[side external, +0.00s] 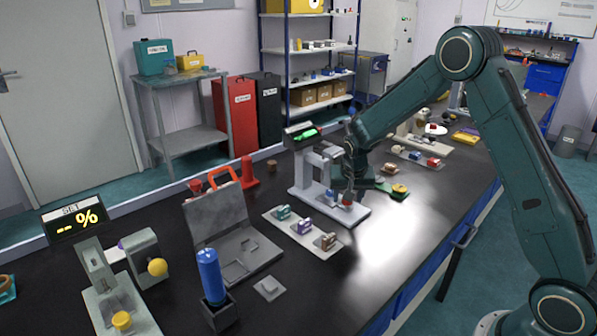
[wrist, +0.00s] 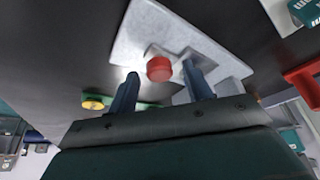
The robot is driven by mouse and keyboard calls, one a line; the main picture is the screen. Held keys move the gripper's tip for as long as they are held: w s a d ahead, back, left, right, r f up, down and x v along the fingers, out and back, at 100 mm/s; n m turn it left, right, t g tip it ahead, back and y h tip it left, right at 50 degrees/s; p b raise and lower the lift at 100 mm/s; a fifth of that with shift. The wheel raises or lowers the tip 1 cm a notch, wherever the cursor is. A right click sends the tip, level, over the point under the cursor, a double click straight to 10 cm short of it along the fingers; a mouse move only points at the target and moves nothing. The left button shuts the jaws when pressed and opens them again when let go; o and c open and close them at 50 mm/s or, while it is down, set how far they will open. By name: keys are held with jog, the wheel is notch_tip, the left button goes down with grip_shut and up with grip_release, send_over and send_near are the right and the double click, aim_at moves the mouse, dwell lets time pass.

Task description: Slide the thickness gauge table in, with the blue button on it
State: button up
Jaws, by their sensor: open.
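The thickness gauge (side external: 309,178) is a pale grey stand with a lit green display, on the black bench. Its light grey base (wrist: 150,30) fills the upper middle of the wrist view. A small grey table-like plate on it carries a round red knob (wrist: 159,68). The red knob also shows low at the gauge's front in the side view (side external: 347,203). My gripper (wrist: 160,72) is open, with one finger on each side of the red knob; contact cannot be told.
A green piece with a yellow knob (side external: 399,190) lies close to the right of the gauge. A white tray with several small blocks (side external: 290,236) is in front. An open grey case (side external: 232,250) and a blue bottle (side external: 210,275) stand at left. The front right bench is clear.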

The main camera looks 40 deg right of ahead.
grip_shut()
jog(key=shift+w, duration=2)
jog(key=shift+c, duration=0.4)
grip_release()
jog(key=shift+w, duration=0.1)
jog(key=shift+o, duration=0.4)
